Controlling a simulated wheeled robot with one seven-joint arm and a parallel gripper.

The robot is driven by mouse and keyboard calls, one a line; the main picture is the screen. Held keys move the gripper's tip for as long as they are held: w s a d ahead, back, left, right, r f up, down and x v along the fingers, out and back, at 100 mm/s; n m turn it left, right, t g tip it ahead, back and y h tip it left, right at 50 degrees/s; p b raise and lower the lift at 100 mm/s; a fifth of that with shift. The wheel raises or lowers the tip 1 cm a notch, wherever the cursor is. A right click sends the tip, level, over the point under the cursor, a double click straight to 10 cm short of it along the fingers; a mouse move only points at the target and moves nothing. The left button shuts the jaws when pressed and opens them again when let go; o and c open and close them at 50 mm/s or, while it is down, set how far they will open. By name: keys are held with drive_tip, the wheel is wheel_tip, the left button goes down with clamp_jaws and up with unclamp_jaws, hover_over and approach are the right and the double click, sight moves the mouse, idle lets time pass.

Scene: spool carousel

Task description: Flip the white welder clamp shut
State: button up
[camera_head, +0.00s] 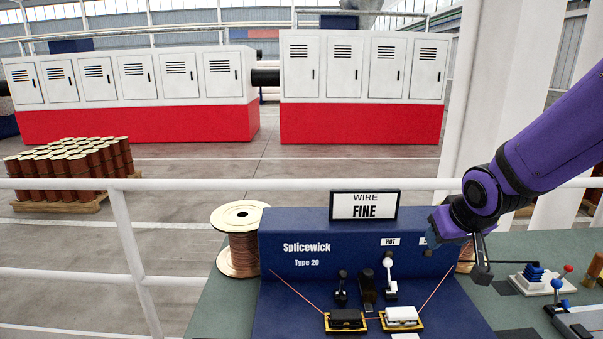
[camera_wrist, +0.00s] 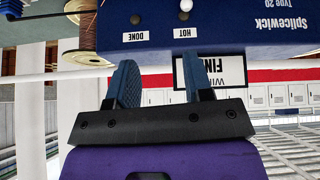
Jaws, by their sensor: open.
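The blue Splicewick welder (camera_head: 300,245) stands on the green bench. A lever with a white knob (camera_head: 388,263) stands upright below the HOT label. In front of it, a white block (camera_head: 402,314) sits on a yellow plate at the right; I cannot tell how lever and block join. A black lever (camera_head: 341,287) stands upright at the left, behind a black block (camera_head: 346,319) on its own yellow plate.
A WIRE FINE sign (camera_head: 365,206) stands on top of the welder. A copper wire spool (camera_head: 240,240) is at its left. A thin wire runs across both blocks. Small devices with levers (camera_head: 540,277) lie on the bench at right. A white railing (camera_head: 125,240) runs behind.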

drive_tip(key=s+d+r+m+g, duration=0.1)
drive_tip(key=s+r, duration=0.5)
drive_tip(key=s, duration=0.4)
drive_tip(key=s+d+r, duration=0.1)
drive_tip(key=s+r, duration=0.6)
drive_tip(key=s, duration=0.4)
drive_tip(key=n+g+y, duration=0.1)
drive_tip(key=y, duration=0.1)
hover_over(389, 271)
drive_tip(key=s+d, duration=0.2)
drive_tip(key=s, duration=0.2)
wheel_tip(389, 271, down, 24)
drive_tip(key=shift+a+x, duration=0.1)
drive_tip(key=shift+x, duration=2.45)
drive_tip(key=shift+a+x, duration=0.15)
drive_tip(key=shift+x, duration=2.4)
drive_tip(key=shift+s, duration=0.1)
clamp_jaws()
